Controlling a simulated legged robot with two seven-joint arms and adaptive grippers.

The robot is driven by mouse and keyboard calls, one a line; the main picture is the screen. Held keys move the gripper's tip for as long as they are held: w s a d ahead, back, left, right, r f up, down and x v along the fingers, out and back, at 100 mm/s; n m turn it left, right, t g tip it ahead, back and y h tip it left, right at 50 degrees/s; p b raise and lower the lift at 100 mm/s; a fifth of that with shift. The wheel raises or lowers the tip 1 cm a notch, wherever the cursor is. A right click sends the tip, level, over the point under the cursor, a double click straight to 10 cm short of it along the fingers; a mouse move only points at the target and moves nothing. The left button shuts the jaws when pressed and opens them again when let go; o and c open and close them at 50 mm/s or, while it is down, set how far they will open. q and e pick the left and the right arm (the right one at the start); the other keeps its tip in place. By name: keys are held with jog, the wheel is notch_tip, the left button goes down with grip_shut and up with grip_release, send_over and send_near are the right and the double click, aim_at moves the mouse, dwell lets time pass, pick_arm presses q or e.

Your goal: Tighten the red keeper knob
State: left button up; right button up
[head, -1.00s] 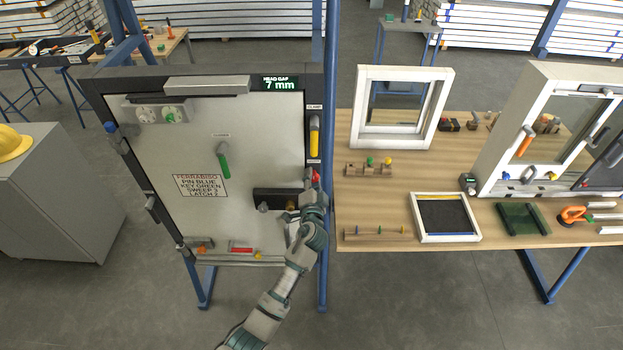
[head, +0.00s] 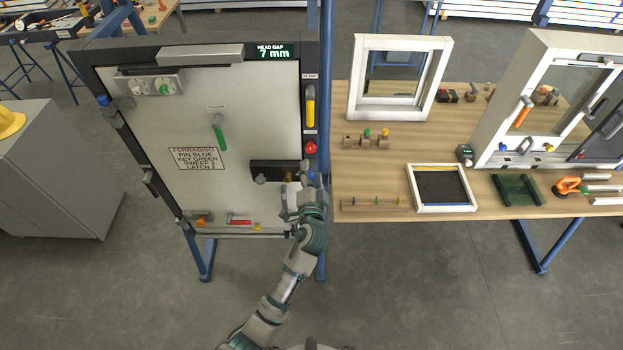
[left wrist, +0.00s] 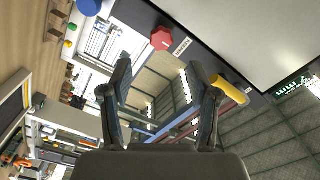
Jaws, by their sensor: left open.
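The red keeper knob (head: 310,147) sits on the dark right edge of the door frame, below a yellow handle (head: 310,106). In the left wrist view the red knob (left wrist: 161,38) is beyond the fingers, above the gap between them, and looks many-sided. My left gripper (head: 306,172) is just below the knob in the head view, apart from it. In the left wrist view its fingers (left wrist: 160,85) are spread with nothing between them. My right gripper is not in view.
The grey door panel (head: 240,130) has a green handle (head: 219,132) and a dark latch block (head: 270,172) left of my gripper. A wooden bench (head: 385,180) with a white window frame (head: 355,105) stands to the right. A blue post (head: 326,60) runs beside the door.

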pick_arm(q)
jog(key=s, duration=0.2)
jog(key=shift+s+d, duration=0.2)
jog(key=shift+s, duration=0.15)
